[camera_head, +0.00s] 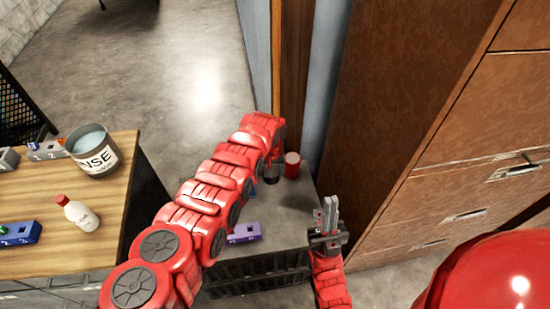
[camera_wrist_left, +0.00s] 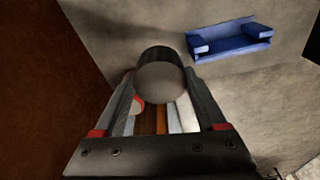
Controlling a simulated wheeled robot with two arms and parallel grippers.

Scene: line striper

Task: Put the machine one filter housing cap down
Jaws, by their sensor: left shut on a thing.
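The filter housing cap, a dark round cylinder (camera_wrist_left: 160,80), sits between the fingers of my left gripper (camera_wrist_left: 161,92) in the left wrist view. The left gripper is shut on it. In the head view a dark round piece (camera_head: 271,176), apparently the cap, shows just below the end of my left arm, over the grey bench top (camera_head: 290,215). The arm hides most of the left gripper there. I cannot tell whether the cap touches the bench. My right gripper (camera_head: 329,208) is empty, its fingers together, pointing up at the bench's right edge.
A red can (camera_head: 292,165) stands close right of the cap. A purple bracket (camera_head: 244,232) lies nearer on the bench. A wooden table (camera_head: 35,185) at left holds a labelled bucket (camera_head: 94,152), a white bottle (camera_head: 77,212) and a blue block (camera_head: 20,233). Brown cabinets (camera_head: 440,170) rise at right.

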